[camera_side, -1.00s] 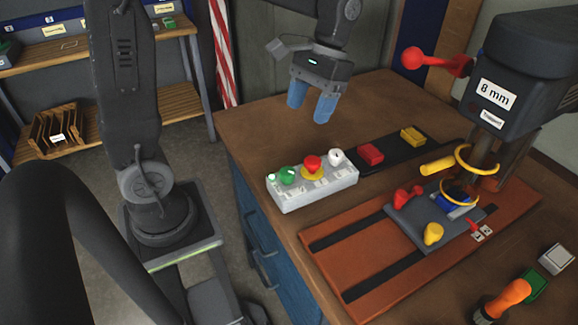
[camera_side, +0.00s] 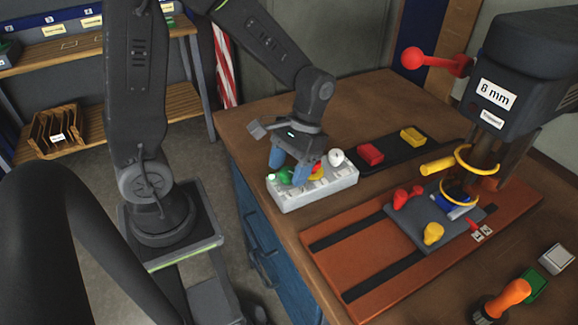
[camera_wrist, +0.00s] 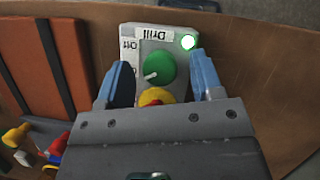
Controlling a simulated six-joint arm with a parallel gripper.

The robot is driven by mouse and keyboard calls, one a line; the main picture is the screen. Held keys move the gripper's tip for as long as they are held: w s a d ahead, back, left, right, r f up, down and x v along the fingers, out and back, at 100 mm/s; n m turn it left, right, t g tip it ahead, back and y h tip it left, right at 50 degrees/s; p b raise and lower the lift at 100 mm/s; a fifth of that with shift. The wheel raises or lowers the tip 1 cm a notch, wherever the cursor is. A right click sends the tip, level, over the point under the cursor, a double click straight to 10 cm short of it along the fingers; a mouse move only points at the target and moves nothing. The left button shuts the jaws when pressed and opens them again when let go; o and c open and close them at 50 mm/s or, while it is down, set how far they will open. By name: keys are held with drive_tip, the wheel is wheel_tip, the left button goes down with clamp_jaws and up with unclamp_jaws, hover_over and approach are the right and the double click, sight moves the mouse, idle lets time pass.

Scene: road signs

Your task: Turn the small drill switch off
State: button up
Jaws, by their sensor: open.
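The switch box (camera_side: 322,191) is a light grey box on the wooden bench in the side view. Its small green drill knob (camera_side: 286,175) is at the left end and shows in the wrist view as a round green knob (camera_wrist: 158,68) with a white pointer mark. The wrist view shows a "Drill" label (camera_wrist: 157,33), "Off" lettering beside the knob and a lit green lamp (camera_wrist: 188,41). My gripper (camera_side: 289,172) is open, pointing down at the box. In the wrist view its blue fingers (camera_wrist: 163,80) stand either side of the knob, with gaps visible.
A red-and-yellow button (camera_wrist: 155,96) and a white knob (camera_side: 336,156) sit on the same box. A black strip with a red block (camera_side: 370,154) and a yellow block (camera_side: 412,136) lies behind. The drill press (camera_side: 520,85) stands at right above a red-brown board (camera_side: 372,263).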

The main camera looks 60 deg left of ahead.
drive_tip(key=shift+f, duration=0.1)
drive_tip(key=shift+c, duration=0.4)
drive_tip(key=c, duration=0.8)
drive_tip(key=shift+c, duration=0.2)
drive_tip(key=shift+m, duration=0.4)
drive_tip(key=m+y, duration=0.2)
drive_tip(key=m, duration=0.2)
drive_tip(key=shift+d+m, duration=0.15)
drive_tip(key=shift+m, duration=0.25)
drive_tip(key=m+y, duration=0.1)
drive_tip(key=m, duration=0.2)
drive_tip(key=m+t+y, duration=0.1)
drive_tip(key=m, duration=0.2)
drive_tip(key=shift+d, duration=0.1)
drive_tip(key=shift+m, duration=0.3)
drive_tip(key=o, duration=0.9)
